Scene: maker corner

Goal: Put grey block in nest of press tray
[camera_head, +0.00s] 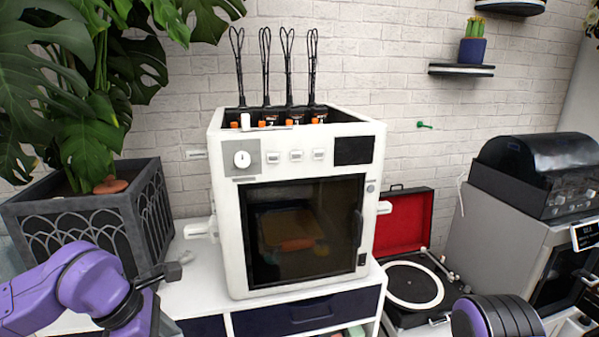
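A small grey piece (171,272), possibly the grey block, lies on the white cabinet top left of the white machine. My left gripper (156,278) is dark and at the lower left, close beside this piece. Its fingers are seen too poorly to tell their opening or whether they touch the piece. My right arm shows only as a purple and black part at the bottom right; its gripper is outside the view. I cannot make out a press tray with a nest. Behind the dark glass door of the white machine (226,215), an orange shape (296,244) shows dimly.
The machine's door (300,190) looks closed. A planter (80,225) with a large plant stands left. A record player (412,286) with a red lid and a grey appliance (520,235) stand right. Cabinet top left of the machine is mostly clear.

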